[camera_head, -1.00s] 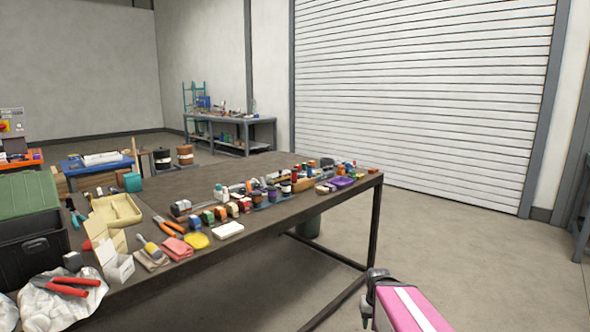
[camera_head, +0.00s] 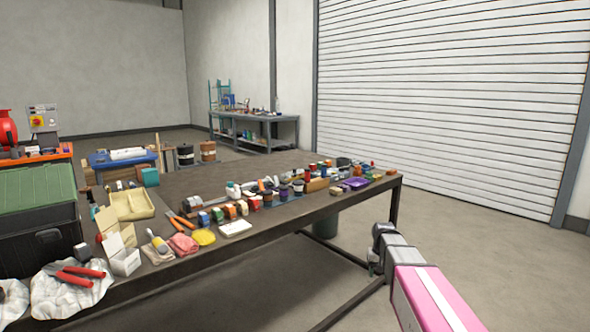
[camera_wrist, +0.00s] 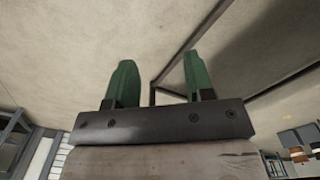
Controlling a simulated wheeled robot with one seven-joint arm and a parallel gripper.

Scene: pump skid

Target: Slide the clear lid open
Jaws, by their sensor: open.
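I cannot make out a clear lid in either view. A grey panel with a yellow and red control (camera_head: 38,121) stands at the far left of the head view, too small to show whether a lid is on it. My gripper (camera_wrist: 159,82) shows in the wrist view with two green fingers spread apart and nothing between them. Bare floor and dark table-frame bars lie behind the fingers. In the head view my pink and grey arm reaches up at the lower right, beside the table's right end.
A long dark table (camera_head: 270,175) crowded with paint pots, tools and cloths fills the middle. A black case with a green lid (camera_head: 38,187) sits at its left end. An orange bench (camera_head: 62,152) stands behind. The floor at right (camera_head: 480,235) is clear.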

